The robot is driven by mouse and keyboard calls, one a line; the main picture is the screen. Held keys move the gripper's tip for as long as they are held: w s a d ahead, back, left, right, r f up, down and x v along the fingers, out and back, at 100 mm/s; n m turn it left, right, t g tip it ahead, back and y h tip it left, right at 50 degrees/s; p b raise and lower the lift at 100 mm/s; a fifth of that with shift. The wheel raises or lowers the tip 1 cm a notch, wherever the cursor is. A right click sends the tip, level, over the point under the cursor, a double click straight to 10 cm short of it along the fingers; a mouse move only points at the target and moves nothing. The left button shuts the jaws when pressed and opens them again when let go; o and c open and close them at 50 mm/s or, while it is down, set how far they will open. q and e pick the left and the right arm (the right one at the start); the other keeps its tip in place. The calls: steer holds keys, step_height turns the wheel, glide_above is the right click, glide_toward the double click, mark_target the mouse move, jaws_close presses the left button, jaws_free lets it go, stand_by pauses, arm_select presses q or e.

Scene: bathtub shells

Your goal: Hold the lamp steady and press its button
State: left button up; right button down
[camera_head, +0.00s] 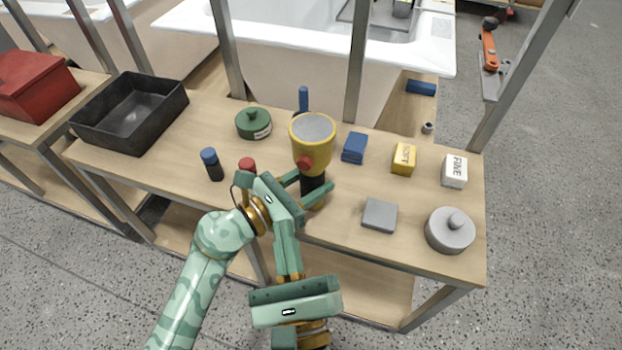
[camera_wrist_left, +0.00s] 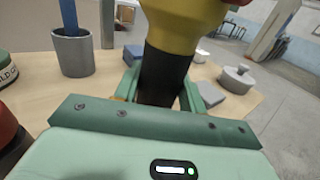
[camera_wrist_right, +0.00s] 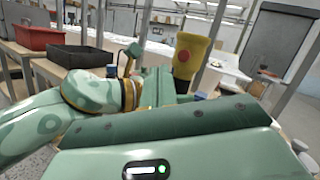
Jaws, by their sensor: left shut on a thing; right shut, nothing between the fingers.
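The lamp (camera_head: 318,152) stands upright over the table, with a yellow head, a grey top face and a dark handle. Its red button (camera_head: 304,163) sits on the side of the head towards me. My left gripper (camera_head: 313,188) is shut on the dark handle below the head, which also shows between its fingers in the left wrist view (camera_wrist_left: 162,78). My right gripper (camera_head: 289,260) is shut and empty, nearer to me and below the lamp, apart from the button. The right wrist view shows the yellow head (camera_wrist_right: 190,53) beyond it. The lamp's foot is mostly hidden by my left gripper.
A blue-topped cylinder (camera_head: 212,165), a red-topped item (camera_head: 247,164) and a green lidded pot (camera_head: 253,123) are left of the lamp. Blue (camera_head: 354,148), yellow (camera_head: 403,159), white (camera_head: 454,171) and grey (camera_head: 379,215) blocks and a grey lidded jar (camera_head: 450,231) are right.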

mark_target(305, 163)
steer(key=w+d+r+n+g+y, duration=0.1)
steer(key=w+d+r+n+y, duration=0.1)
steer(key=w, duration=0.5)
steer(key=shift+n+y, duration=0.5)
steer(key=shift+y, duration=0.8)
steer(key=shift+w, duration=0.1)
stand_by(1.0)
